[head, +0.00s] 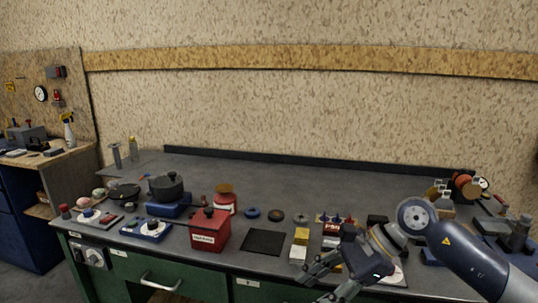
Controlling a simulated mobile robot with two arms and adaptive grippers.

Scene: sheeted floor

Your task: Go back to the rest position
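My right gripper (316,289) reaches in from the lower right on my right arm. Its two dark fingers point left and are spread apart, with nothing seen between them. My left gripper and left arm are not in view.
A red box (208,230) and a black mat (263,242) lie left of my gripper. Several small objects crowd the right side. The bench's back middle is clear.

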